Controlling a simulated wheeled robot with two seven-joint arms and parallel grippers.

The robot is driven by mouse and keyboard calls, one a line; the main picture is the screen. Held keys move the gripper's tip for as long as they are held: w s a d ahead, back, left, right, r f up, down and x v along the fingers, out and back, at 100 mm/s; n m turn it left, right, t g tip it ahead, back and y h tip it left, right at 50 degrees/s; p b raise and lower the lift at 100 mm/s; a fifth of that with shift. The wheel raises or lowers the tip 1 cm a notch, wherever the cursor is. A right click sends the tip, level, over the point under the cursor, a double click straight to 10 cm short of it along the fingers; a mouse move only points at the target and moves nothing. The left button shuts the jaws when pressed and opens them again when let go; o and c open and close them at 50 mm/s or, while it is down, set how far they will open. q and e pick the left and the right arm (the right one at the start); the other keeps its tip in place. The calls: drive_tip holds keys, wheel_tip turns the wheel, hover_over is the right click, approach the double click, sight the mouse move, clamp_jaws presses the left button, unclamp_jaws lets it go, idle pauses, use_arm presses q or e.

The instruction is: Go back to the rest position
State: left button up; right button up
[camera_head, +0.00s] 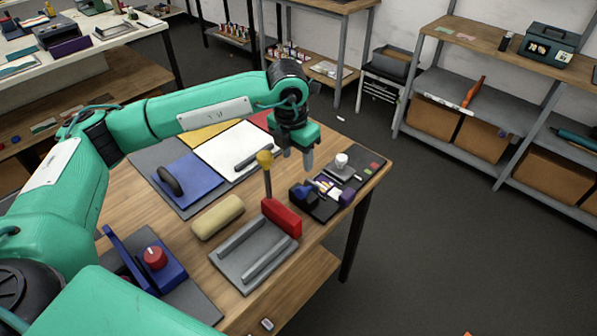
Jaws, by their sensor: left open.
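My left gripper (298,158) hangs at the end of the green left arm over the far right part of the wooden table (190,230). Its two fingers point down and are apart, with nothing visible between them. It is just behind a small dark tray (322,210) with blue, purple and white items, and to the right of a white sheet (215,155). A dark grey bar (254,159) lies on the sheet's right part. My right gripper is not in view.
A red block (282,218), grey fixture (253,258), beige roll (217,217), blue pad (197,186) and blue device with red knob (155,258) crowd the table. Shelves (470,90) stand at the right; open floor lies between.

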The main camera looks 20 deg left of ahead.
use_arm(q)
drive_tip(key=shift+r, duration=0.45)
